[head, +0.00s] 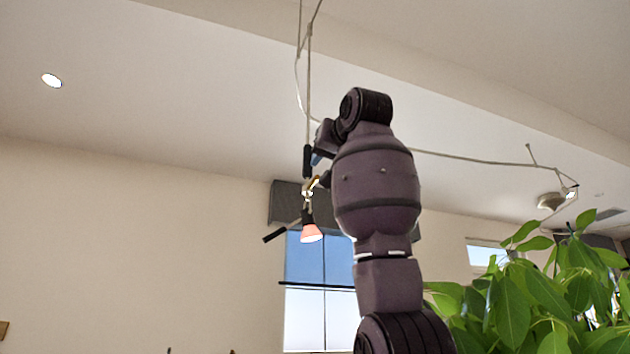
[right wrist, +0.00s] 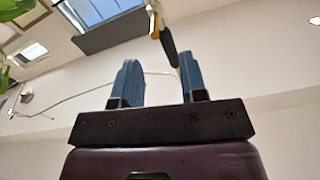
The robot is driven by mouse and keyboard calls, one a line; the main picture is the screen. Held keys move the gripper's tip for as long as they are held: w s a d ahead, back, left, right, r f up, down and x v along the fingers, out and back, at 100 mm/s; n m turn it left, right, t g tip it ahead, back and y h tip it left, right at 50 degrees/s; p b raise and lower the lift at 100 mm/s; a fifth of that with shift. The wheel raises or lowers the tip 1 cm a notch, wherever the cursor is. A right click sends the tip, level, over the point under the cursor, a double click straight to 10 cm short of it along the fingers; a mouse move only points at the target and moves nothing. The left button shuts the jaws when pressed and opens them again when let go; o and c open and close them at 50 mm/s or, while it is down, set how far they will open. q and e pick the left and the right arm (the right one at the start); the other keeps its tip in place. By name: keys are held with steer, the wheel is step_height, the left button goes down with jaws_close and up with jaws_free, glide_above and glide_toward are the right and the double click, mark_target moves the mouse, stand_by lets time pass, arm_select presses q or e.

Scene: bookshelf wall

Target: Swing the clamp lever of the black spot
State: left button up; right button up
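A small spot lamp (head: 311,233) with a pinkish lit shade hangs from a ceiling rod in the head view. Above it is a pale and yellowish clamp (head: 310,187). A black bar (head: 307,161) stands upright above the clamp, and another black bar (head: 274,233) slants out to the left. In the right wrist view a black bar (right wrist: 169,46) hangs off the yellowish clamp (right wrist: 154,22), its end near the gap between my fingers. My right gripper (right wrist: 158,60) is open with blue fingers; its fingers (head: 317,160) are partly hidden in the head view. Contact cannot be told. My left gripper is out of view.
A thin cable track (head: 470,160) runs under the ceiling to a second lamp (head: 551,200) at right. A leafy plant (head: 525,300) fills the lower right. A window (head: 320,295) with a grey blind is behind the lamp. The left side is free.

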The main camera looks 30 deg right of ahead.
mark_target(315, 181)
steer(key=p+x, duration=0.1)
steer(key=x, duration=0.2)
steer(key=p+x, duration=0.1)
steer(key=x, duration=0.2)
steer(key=p+x, duration=0.1)
steer(key=x, duration=0.1)
steer(key=shift+w+d+r+p, duration=0.2)
steer(key=shift+w+d+p, duration=0.1)
steer(key=shift+d+p, duration=0.15)
steer(key=shift+w+d+f, duration=0.1)
steer(key=shift+w+d, duration=0.05)
steer(key=shift+w, duration=0.4)
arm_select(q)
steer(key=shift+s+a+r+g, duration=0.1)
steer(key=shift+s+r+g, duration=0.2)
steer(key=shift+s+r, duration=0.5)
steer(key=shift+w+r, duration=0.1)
arm_select(e)
steer(key=shift+c, duration=0.3)
jaws_close()
